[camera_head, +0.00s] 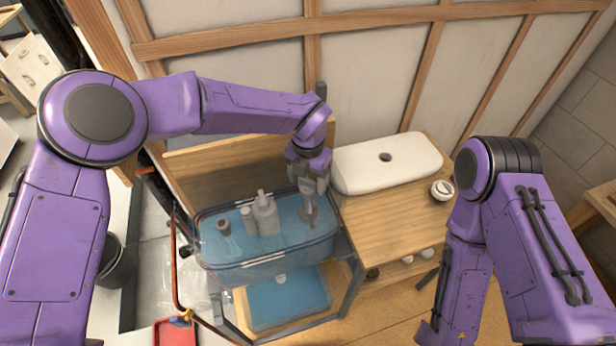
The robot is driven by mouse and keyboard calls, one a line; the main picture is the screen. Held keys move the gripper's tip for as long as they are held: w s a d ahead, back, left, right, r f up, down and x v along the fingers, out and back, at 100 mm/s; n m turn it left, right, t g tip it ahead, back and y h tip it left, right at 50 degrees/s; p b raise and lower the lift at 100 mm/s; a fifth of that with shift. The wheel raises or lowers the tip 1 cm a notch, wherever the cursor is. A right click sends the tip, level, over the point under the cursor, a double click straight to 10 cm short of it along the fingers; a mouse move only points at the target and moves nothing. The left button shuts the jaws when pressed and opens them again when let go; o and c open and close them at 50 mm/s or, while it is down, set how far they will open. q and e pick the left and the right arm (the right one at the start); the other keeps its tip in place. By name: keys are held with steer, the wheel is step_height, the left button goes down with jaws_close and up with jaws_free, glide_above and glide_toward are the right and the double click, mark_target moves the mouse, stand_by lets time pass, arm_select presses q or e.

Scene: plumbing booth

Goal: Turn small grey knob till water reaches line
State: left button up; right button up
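A clear tub (215,262) holding blue water stands on the wooden bench left of centre. Several grey fittings show in it: a bottle-shaped one (265,215), a slimmer one (248,221) beside it, and a small dark grey knob-like piece (223,227) at the left. I cannot tell which is the task's knob. My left gripper (309,208) points down at the tub's right end, over or at a grey part there. Its fingers blend with that part, so their opening is unclear. No fill line can be made out. My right arm is at the right; its fingertips do not show.
A blue-lined bin (285,300) is below the tub. A red pipe (175,270) runs at the left.

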arm_select(q)
steer(key=shift+w, duration=0.1)
steer(key=c, duration=1)
steer(key=n+b, duration=0.3)
steer(key=shift+f+n, duration=0.2)
steer(key=shift+n, duration=0.1)
steer(key=n+b, duration=0.2)
steer(key=n, duration=0.1)
steer(key=shift+b, duration=0.3)
steer(key=shift+r+n+b, duration=0.2)
steer(key=shift+n+b, duration=0.4)
steer(key=shift+n, duration=0.4)
steer(key=o, duration=1.1)
steer(key=shift+c, duration=0.2)
